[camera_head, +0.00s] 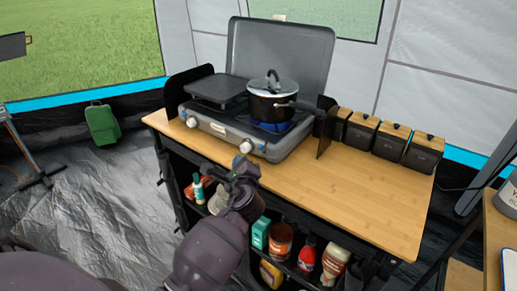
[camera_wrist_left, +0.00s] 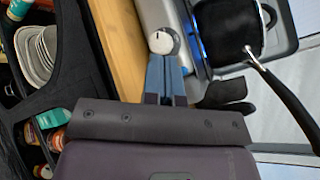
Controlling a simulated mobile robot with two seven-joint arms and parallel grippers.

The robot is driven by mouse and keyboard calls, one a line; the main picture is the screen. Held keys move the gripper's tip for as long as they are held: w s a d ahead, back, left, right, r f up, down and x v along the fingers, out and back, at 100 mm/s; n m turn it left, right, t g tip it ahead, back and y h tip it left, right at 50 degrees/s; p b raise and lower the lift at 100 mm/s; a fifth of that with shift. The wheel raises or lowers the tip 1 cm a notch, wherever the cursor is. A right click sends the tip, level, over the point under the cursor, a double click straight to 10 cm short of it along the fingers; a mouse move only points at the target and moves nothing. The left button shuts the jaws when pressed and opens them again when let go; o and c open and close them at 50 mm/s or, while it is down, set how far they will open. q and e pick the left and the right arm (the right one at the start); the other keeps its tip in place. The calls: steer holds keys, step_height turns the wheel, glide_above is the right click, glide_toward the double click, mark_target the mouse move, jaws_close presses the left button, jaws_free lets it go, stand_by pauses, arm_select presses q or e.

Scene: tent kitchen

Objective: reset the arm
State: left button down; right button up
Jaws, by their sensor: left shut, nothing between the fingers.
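My left gripper (camera_head: 243,166) is at the front edge of the camp stove (camera_head: 228,134), close to a round knob (camera_head: 245,147). In the left wrist view its fingers (camera_wrist_left: 167,75) are together and empty, pointing at a white knob (camera_wrist_left: 163,41); I cannot tell whether they touch it. A black pot (camera_head: 268,102) with a glass lid stands on the right burner, where a blue flame shows. My right gripper is not in either view.
The stove sits on a wooden-topped stand (camera_head: 345,185) with its right half clear. Several dark canisters (camera_head: 389,139) line its back right. Shelves below hold bottles and jars, including a brown jar (camera_head: 280,240). A green bag (camera_head: 102,123) stands on the floor at left.

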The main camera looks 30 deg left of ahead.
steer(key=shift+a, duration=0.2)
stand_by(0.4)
arm_select(q)
steer(key=w+d+n+t+h, duration=0.1)
steer(key=d+n+t+h, duration=0.1)
steer(key=d+n+h, duration=0.4)
steer(key=s+d+f+n+h, duration=0.3)
steer(key=s+d+f+n, duration=0.1)
steer(key=s+f+n, duration=0.25)
steer(key=s+f+n+g, duration=0.1)
steer(key=s+f, duration=0.3)
steer(key=s, duration=0.3)
steer(key=s+f+n+g+h, duration=0.1)
steer(key=s+f+n, duration=0.1)
steer(key=s+f, duration=0.2)
steer(key=s+f+n+g+h, duration=0.1)
steer(key=s+f, duration=0.4)
steer(key=s, duration=0.6)
steer(key=shift+d+g, duration=0.35)
steer(key=shift+g, duration=0.15)
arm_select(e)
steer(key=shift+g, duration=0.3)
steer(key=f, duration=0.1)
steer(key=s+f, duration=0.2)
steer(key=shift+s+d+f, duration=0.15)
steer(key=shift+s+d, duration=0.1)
